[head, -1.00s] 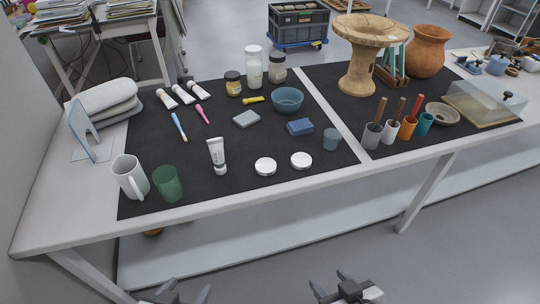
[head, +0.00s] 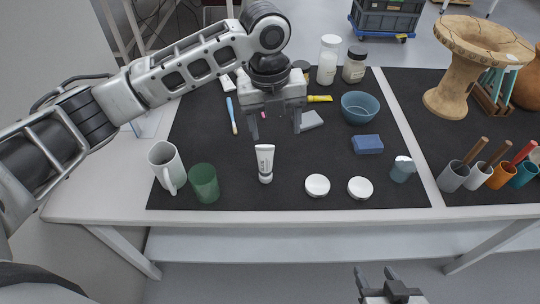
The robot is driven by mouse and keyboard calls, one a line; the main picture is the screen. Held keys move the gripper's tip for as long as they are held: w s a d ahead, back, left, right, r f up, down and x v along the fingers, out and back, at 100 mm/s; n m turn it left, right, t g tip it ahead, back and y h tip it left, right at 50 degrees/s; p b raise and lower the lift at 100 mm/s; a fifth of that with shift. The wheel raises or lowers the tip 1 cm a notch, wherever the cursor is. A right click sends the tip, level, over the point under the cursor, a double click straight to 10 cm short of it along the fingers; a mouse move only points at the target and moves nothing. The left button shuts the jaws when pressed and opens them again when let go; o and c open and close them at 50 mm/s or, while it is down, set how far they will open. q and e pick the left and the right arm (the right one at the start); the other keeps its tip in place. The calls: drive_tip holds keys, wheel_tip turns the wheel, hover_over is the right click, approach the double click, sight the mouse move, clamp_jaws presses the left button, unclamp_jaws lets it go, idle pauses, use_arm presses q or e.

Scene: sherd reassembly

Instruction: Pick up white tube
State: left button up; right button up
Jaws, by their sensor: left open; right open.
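A white tube (head: 265,163) stands upright on its cap on the black mat (head: 230,190), near the front middle of the head view. My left gripper (head: 275,130) is open and empty above and behind the tube, its fingers pointing down. It looks apart from the tube. My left arm hides most of the other white tubes at the back left; part of one (head: 227,82) shows beside the arm. My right gripper (head: 376,278) is open and empty, low in front of the table.
A white mug (head: 163,165) and a green cup (head: 204,183) stand left of the tube. Two white round lids, one of them here (head: 317,185), lie to its right. A grey block (head: 311,121), blue block (head: 367,144) and blue bowl (head: 359,107) are farther back.

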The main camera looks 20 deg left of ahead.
sight(266, 147)
use_arm(q)
drive_tip(key=shift+w+a+r+m+g+y, duration=0.15)
drive_tip(key=shift+w+a+r+m+y, duration=0.2)
drive_tip(key=shift+a, duration=0.2)
drive_tip(key=shift+w+a+r+m+g+y, duration=0.15)
drive_tip(key=shift+a+r+m+y, duration=0.1)
drive_tip(key=shift+a+r+m, duration=0.25)
wheel_tip(266, 147, down, 9)
drive_tip(key=shift+f, duration=0.1)
drive_tip(key=shift+a+f+p, duration=0.2)
drive_tip(key=shift+f+p, duration=0.1)
drive_tip(key=shift+f, duration=2.55)
drive_tip(key=c, duration=1)
